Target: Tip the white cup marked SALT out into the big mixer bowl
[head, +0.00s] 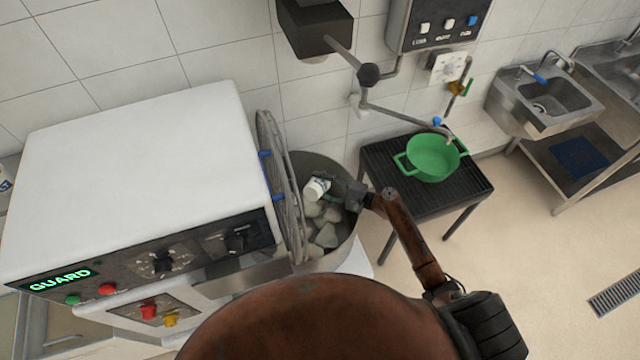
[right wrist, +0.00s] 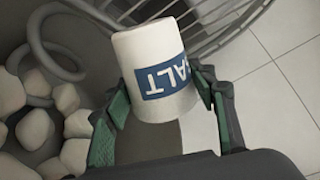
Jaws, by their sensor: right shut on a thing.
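The white cup (head: 316,188) with a blue label is held over the big mixer bowl (head: 347,172). In the right wrist view the cup (right wrist: 160,62) shows its label with the letters "ALT" upside down. My right gripper (head: 332,187) is shut on the cup, with one green finger on each side of it in the wrist view. The cup is tilted; its mouth and any contents cannot be made out. Several pale lumps (head: 326,236) lie in the bowl, below the cup. My left gripper is not in view.
The wire guard (head: 284,185) stands beside the bowl's left, close to the cup. The white mixer body (head: 135,175) with its control panel is further left. A green pot (head: 433,158) sits on a black stand (head: 462,193) at right. Open floor lies right of my arm.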

